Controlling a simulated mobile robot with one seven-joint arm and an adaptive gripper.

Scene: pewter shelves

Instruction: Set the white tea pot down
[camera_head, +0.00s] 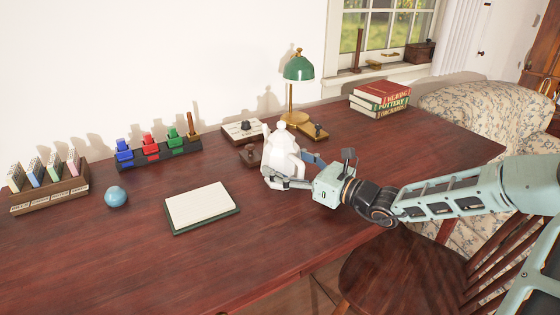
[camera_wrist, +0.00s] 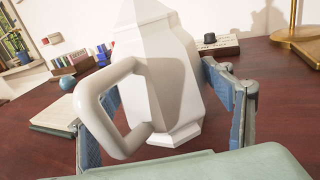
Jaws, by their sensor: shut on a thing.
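The white tea pot (camera_head: 281,160) is upright at the middle of the dark red wooden desk (camera_head: 330,210). In the wrist view the tea pot (camera_wrist: 165,75) fills the middle, with its handle toward the camera at left. My gripper (camera_head: 291,170) is shut on the tea pot from the right side. In the wrist view one finger of my gripper (camera_wrist: 165,110) is on each side of the body. The pot's base is at or just above the desk top; I cannot tell if it touches. Its spout is hidden.
A notepad (camera_head: 203,206) and a blue ball (camera_head: 116,196) lie to the left. Behind the pot are a green lamp (camera_head: 299,70), a small white-topped box (camera_head: 243,130) and a brass-coloured piece (camera_head: 314,131). Books (camera_head: 380,96) are at back right. The desk front is clear.

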